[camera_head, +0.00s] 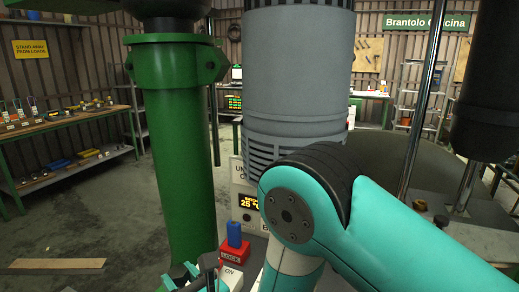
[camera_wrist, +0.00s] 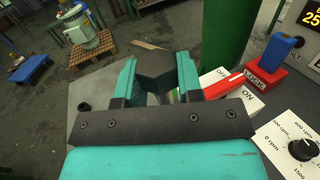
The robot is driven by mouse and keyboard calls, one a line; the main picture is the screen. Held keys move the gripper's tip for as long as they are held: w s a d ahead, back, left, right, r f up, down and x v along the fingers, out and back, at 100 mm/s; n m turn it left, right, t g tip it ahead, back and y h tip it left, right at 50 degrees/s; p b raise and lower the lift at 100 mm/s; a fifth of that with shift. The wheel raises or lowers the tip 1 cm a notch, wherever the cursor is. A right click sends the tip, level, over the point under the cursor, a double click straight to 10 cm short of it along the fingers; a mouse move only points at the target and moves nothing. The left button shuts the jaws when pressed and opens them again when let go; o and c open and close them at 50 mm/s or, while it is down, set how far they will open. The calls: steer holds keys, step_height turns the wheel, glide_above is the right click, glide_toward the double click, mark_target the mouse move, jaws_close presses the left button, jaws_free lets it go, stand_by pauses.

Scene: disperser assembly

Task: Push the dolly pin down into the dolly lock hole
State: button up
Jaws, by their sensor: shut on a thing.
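My gripper (camera_wrist: 156,82) is shut on a dark, blocky head, which I take to be the dolly pin (camera_wrist: 155,65). Its top shows between the two teal fingers in the wrist view. The pin's lower end and the dolly lock hole under it are hidden by the gripper, so I cannot tell how deep the pin sits. In the head view my gripper (camera_head: 207,281) is at the bottom edge, beside the foot of the green column, and mostly cut off.
A red LOCK block (camera_wrist: 265,78) with a blue piece (camera_wrist: 281,48) stands right of my gripper, near a white ON/OFF switch (camera_wrist: 247,103) and a speed dial (camera_wrist: 302,149). The green column (camera_head: 180,170) rises close by. A small dark round part (camera_wrist: 84,106) is on the left.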

step_height(320, 180, down, 15)
steer(key=b, duration=1.3)
steer(key=shift+b, duration=0.35)
step_height(320, 180, up, 5)
steer(key=p, duration=0.5)
steer(key=shift+s+a+r+p, duration=0.1)
steer(key=shift+r+p, duration=0.05)
steer(key=shift+p, duration=0.15)
